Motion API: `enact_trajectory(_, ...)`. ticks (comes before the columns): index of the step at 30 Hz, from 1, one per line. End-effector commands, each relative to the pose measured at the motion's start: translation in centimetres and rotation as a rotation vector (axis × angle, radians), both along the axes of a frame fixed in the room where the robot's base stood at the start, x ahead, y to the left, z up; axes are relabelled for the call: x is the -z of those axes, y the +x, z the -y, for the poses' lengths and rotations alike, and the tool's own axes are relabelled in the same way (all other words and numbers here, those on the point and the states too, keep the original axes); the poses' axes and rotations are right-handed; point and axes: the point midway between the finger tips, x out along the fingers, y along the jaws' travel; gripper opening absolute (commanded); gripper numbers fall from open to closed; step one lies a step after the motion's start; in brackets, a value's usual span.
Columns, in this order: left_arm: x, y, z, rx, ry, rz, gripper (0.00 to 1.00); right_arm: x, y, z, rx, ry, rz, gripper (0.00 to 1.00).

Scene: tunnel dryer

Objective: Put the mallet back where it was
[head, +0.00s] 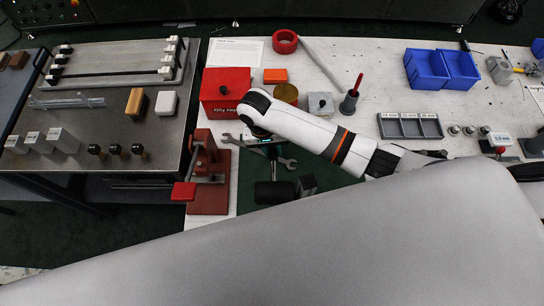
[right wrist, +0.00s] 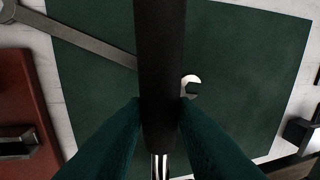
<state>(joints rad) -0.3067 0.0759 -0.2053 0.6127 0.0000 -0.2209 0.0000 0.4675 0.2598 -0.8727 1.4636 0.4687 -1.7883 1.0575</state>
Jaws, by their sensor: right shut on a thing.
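The mallet has a black handle (right wrist: 160,60), a short shiny metal neck and a dark cylindrical head (head: 274,192). My right gripper (head: 268,147) is shut on the handle, with green fingers on both sides of it in the right wrist view (right wrist: 159,112). The mallet is over the dark green mat (right wrist: 90,90) on the white bench. I cannot tell how high it is above the mat. The mallet head is outside the right wrist view. My left gripper is not in view.
A wrench (head: 289,163) lies on the mat, partly behind the gripper and handle. A red vise-like fixture (head: 209,165) stands left of the mat and a grey block (head: 307,185) right of the mallet head. A red box (head: 225,84) and a brass-coloured cylinder (head: 286,94) stand behind.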

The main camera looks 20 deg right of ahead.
Motion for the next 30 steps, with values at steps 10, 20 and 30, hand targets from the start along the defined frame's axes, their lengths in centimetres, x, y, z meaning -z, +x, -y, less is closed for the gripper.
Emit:
enact_trajectory(10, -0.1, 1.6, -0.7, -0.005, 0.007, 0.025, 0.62, 3.7, 0.0, -0.1, 0.001, 0.000, -0.002, 0.00)
enact_trajectory(20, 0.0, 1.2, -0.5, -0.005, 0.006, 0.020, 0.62, 5.3, 0.0, -0.1, 0.000, 0.003, 0.001, 0.00)
enact_trajectory(30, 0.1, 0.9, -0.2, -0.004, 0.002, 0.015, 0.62, 5.5, 0.0, 0.0, 0.001, 0.002, 0.001, 0.47)
